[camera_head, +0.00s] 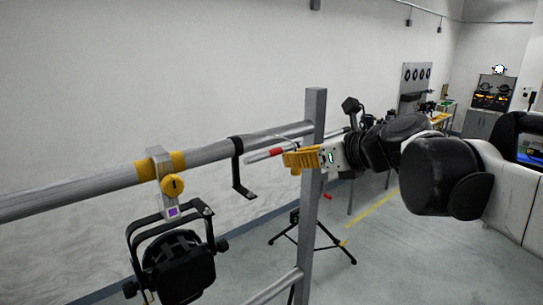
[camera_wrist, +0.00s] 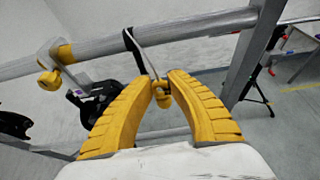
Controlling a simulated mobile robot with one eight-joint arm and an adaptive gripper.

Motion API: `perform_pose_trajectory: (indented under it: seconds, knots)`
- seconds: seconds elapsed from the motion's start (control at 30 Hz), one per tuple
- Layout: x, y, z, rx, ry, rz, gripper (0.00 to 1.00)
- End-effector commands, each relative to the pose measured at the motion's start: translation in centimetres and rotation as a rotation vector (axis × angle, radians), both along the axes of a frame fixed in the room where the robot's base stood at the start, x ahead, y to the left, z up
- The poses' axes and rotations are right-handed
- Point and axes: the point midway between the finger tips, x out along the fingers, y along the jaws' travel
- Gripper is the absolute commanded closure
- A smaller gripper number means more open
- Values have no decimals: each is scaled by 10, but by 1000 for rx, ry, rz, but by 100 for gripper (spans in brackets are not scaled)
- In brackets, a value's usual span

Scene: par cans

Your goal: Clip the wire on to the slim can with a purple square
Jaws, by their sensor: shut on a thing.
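The can with the purple square (camera_head: 173,212) is a black lamp (camera_head: 181,268) hanging from a grey horizontal pipe by a clamp with a yellow knob (camera_head: 172,186). In the wrist view the clamp's yellow knob (camera_wrist: 50,80) and the dark lamp (camera_wrist: 90,97) show left of my fingers. My gripper (camera_head: 292,160), with yellow ribbed fingers, is right of the lamp, near the upright post. In the wrist view its fingertips (camera_wrist: 161,88) are shut on a small yellow clip (camera_wrist: 162,97). A thin pale wire (camera_wrist: 147,57) runs from the clip up towards the pipe.
The grey pipe (camera_head: 90,188) meets an upright post (camera_head: 313,200) just beside my gripper. A black hooked strap (camera_head: 239,168) hangs from the pipe between lamp and gripper. A grey rod with a red band (camera_head: 275,152) shows near my fingers. A black tripod (camera_head: 318,240) stands behind.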

Motion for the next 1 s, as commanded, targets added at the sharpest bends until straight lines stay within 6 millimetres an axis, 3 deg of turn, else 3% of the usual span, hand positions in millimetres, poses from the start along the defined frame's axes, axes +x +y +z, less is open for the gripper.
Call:
perform_pose_trajectory:
  seconds: [1.0]
  knots:
    - [0,0,-29,0,0,0,100]
